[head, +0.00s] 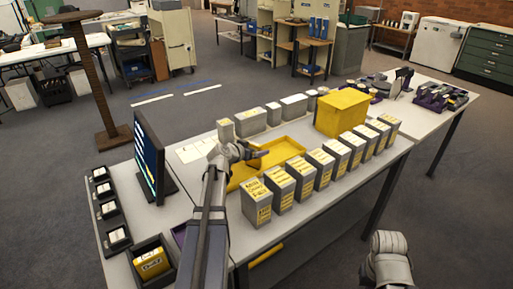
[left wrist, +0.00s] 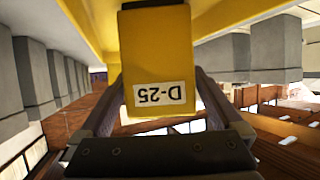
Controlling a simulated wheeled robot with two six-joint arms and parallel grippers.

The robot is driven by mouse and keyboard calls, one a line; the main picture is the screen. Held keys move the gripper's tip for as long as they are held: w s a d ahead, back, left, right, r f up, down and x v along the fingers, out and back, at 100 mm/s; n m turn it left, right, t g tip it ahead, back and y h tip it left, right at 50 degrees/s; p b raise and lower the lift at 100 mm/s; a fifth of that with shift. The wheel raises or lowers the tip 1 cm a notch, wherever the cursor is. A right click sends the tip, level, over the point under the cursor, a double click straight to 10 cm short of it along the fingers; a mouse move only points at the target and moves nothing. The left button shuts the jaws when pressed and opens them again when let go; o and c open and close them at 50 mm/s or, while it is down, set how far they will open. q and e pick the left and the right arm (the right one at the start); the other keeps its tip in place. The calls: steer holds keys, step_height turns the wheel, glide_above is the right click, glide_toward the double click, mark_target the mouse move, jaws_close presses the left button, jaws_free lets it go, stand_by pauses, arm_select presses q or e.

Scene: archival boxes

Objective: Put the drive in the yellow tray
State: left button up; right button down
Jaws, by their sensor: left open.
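The yellow tray (head: 292,146) lies on the grey table, behind the row of grey boxes. My left gripper (head: 262,154) reaches over the tray from the left. In the left wrist view, the yellow drive (left wrist: 158,60) carries a white D-25 label that reads upside down. My left gripper's fingers (left wrist: 165,105) are open, one on each side of the drive. Yellow surfaces of the tray (left wrist: 88,22) show behind the drive. I cannot tell whether the drive rests on the tray's floor. The drive does not show clearly in the head view. My right gripper is not in view.
Several grey boxes with yellow labels (head: 281,188) line the table's front edge. A large yellow box (head: 343,112) stands right of the tray. Pale boxes (head: 250,122) stand behind it. A monitor (head: 150,150) and small black trays (head: 118,238) are at left.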

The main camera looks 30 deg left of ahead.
arm_select(q)
steer(key=p+v, duration=0.3)
steer(key=v, duration=0.7)
steer(key=shift+s+p, duration=0.15)
steer(key=shift+p, duration=0.25)
steer(key=shift+r, duration=0.15)
